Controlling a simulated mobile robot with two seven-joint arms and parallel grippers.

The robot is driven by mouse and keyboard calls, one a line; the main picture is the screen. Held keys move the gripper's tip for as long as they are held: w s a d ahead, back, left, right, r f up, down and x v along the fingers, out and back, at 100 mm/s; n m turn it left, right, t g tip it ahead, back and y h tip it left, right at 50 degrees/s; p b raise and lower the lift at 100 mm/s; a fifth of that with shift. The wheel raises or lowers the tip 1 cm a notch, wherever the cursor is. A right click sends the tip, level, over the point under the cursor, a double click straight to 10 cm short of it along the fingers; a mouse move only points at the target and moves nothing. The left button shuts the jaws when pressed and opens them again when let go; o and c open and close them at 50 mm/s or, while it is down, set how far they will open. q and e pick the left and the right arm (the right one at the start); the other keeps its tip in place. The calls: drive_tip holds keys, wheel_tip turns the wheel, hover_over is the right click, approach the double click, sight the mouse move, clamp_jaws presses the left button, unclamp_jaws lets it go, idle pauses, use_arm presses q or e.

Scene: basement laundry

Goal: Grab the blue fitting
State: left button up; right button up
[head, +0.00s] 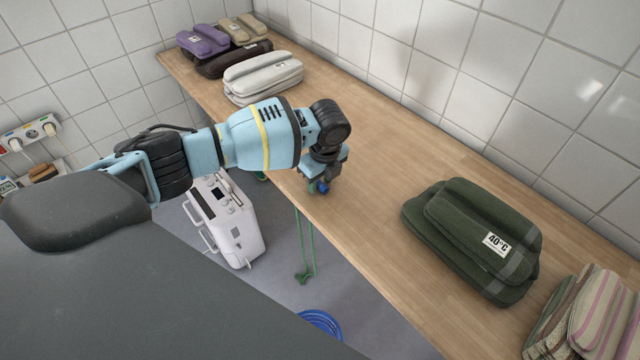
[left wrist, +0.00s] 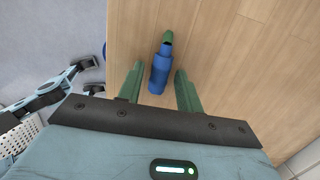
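The blue fitting (left wrist: 160,72) lies on the wooden worktop (left wrist: 215,60) near its edge, with a green end pointing away from my gripper. My left gripper (left wrist: 160,88) is open, its two green fingers on either side of the fitting's near end. Gaps show between the fitting and both fingers. In the head view my left gripper (head: 318,184) is low over the worktop's near edge, and only a small blue part of the fitting (head: 322,188) shows beneath it. My right gripper is not in view.
A dark green folded bundle labelled 40°C (head: 470,235) and a striped bundle (head: 585,315) lie to the right. A pale bundle (head: 262,78) and several others lie at the far left. A white appliance (head: 225,220) and blue coil (head: 320,322) are on the floor.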

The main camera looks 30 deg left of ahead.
use_arm(q)
clamp_jaws()
drive_tip(key=shift+r, duration=0.1)
